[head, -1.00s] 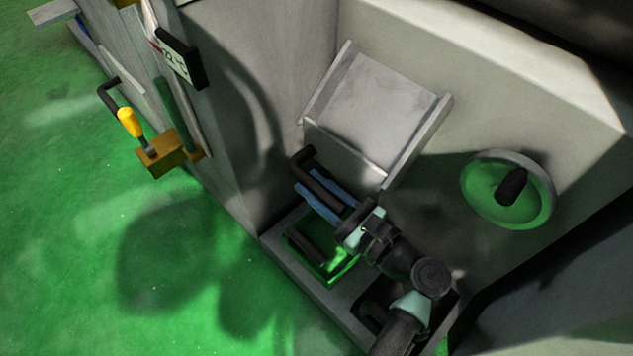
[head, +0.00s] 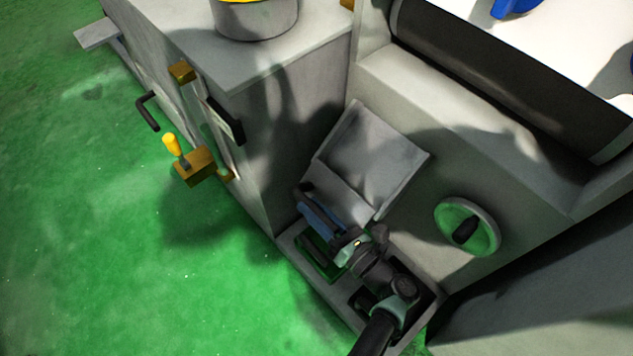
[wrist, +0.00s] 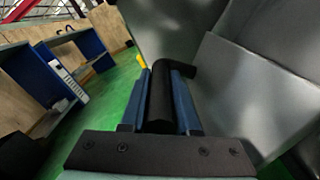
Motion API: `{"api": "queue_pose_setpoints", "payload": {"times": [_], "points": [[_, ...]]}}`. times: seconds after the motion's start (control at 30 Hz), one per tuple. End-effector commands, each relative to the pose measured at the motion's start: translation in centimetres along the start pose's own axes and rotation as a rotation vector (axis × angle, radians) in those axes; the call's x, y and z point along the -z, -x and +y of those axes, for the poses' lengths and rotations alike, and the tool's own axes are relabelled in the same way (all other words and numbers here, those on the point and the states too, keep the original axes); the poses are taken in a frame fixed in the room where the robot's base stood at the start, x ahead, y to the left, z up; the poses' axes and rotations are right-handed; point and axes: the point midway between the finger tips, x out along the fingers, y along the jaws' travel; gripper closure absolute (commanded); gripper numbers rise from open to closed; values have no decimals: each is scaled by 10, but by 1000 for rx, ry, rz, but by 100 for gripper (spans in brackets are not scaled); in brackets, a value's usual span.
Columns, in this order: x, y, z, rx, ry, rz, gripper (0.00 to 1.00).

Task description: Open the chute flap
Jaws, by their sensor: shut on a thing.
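The grey chute (head: 375,150) slopes down the machine's front between raised side edges. The paler flap (head: 343,196) is at its lower end, with my gripper beside it. In the wrist view a grey panel that looks like the flap (wrist: 255,95) fills the right side. A black bar handle (head: 305,188) bends toward that panel; it also shows in the wrist view (wrist: 163,92). My gripper (head: 318,212) has blue fingers lying along both sides of the handle, shut on it. The handle's join to the flap and the flap's exact angle are unclear.
A dark open-topped tray (head: 290,238) lies below the gripper. A green handwheel (head: 467,227) is to the right. A yellow-knobbed lever on a brown block (head: 195,166) sticks out at left. Green floor (head: 150,270) is clear at lower left.

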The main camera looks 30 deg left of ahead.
Motion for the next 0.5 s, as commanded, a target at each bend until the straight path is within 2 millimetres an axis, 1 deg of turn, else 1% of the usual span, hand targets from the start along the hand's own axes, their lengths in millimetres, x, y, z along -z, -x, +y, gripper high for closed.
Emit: {"api": "queue_pose_setpoints", "payload": {"times": [0.03, 0.3, 0.5], "points": [[-11, 2, 8, 0, -50, 1, 100], [-30, 1, 17, 0, -308, -1, 100], [-44, 1, 20, -2, -488, -1, 100]]}}
